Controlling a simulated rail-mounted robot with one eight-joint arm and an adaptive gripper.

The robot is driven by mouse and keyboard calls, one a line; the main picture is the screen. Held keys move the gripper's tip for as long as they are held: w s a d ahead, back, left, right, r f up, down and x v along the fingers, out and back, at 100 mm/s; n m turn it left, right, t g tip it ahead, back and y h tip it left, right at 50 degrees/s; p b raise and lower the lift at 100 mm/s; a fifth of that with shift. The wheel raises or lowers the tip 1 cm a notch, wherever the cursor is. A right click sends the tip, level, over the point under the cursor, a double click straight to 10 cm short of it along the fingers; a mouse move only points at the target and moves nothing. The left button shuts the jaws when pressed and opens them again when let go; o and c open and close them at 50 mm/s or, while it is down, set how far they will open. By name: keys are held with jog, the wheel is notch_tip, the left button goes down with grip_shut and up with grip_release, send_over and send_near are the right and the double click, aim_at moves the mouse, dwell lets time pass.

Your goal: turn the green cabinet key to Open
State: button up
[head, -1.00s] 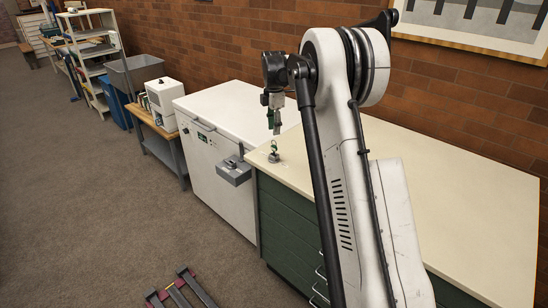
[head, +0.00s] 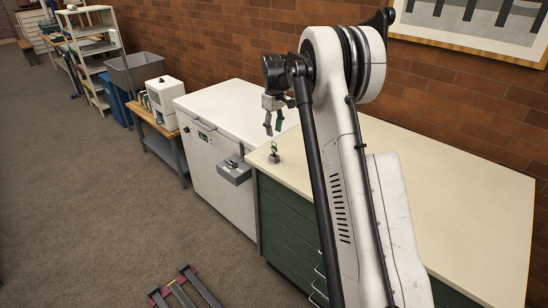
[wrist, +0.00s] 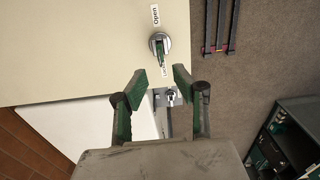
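The green key (wrist: 161,56) stands in a round grey lock (wrist: 154,42) on the cream cabinet top. In the wrist view an "Open" label (wrist: 155,15) lies beyond the lock, and a partly hidden label (wrist: 165,70) lies on the near side, where the key points. In the head view the key (head: 274,147) stands near the cabinet's left corner. My gripper (wrist: 160,78) is open and empty, its two green-padded fingers spread, with the key ahead of the gap between them. In the head view my gripper (head: 273,128) is above and slightly left of the key.
The green cabinet (head: 285,222) has drawers and a wide clear cream top (head: 450,185). A white chest freezer (head: 225,120) stands left of it, with a grey latch box (head: 234,171) on its front. A dark red rack (head: 185,290) lies on the floor.

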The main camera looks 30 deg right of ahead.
aim_at(274, 158)
jog(key=shift+f+b, duration=2.65)
jog(key=shift+f, duration=1.25)
jog(key=shift+c, duration=0.4)
grip_shut()
